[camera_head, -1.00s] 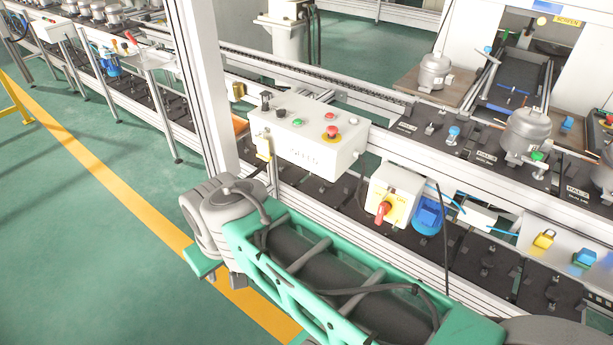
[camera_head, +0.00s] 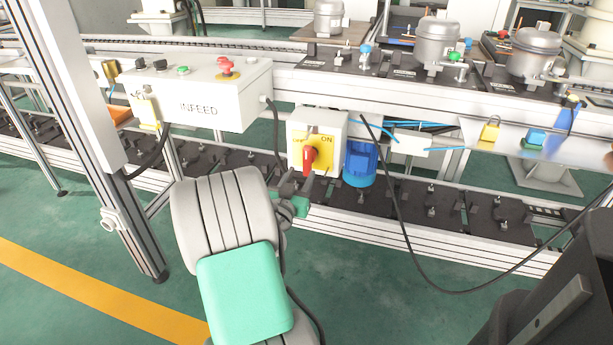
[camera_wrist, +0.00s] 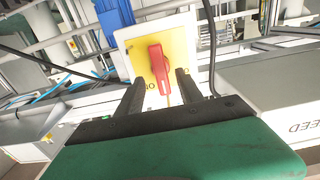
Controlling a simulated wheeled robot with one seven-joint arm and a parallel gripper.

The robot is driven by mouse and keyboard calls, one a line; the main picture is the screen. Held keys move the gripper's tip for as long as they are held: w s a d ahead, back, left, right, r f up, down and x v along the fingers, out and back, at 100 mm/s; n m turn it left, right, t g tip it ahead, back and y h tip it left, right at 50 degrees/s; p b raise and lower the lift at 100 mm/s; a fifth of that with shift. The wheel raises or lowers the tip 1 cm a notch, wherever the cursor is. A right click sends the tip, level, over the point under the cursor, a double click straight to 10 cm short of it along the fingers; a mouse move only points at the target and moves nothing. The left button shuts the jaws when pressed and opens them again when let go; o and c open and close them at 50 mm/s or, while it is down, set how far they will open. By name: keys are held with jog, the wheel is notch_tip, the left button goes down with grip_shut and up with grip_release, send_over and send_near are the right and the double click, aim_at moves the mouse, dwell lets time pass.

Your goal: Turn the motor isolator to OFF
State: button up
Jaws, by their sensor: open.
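The motor isolator (camera_head: 296,130) is a pale box with a yellow plate (camera_head: 324,159), a red handle (camera_head: 310,158) and the word ON at the plate's upper right. The handle stands roughly upright, slightly tilted. It also shows in the wrist view, where the red handle (camera_wrist: 159,68) is in front of the yellow plate (camera_wrist: 180,52). My gripper (camera_wrist: 160,77) is open, with one dark finger on each side of the handle's lower end in the picture. I cannot tell whether the fingers touch it. In the head view my gripper (camera_head: 303,184) is just below the handle, partly hidden by my arm.
A blue motor (camera_head: 360,164) is right beside the isolator. The INFEED control box (camera_head: 205,97) with several buttons is to its left. Black cable (camera_head: 410,240) hangs at the right. A yellow padlock (camera_head: 489,130) is on the rail. A metal post (camera_head: 85,110) stands at the left.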

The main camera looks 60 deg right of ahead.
aim_at(306, 164)
jog(key=d, duration=0.4)
jog(key=w+d, duration=0.1)
jog(key=d, duration=0.2)
jog(key=shift+r, duration=0.15)
jog(key=shift+a, duration=0.1)
jog(key=shift+w, duration=0.1)
grip_shut()
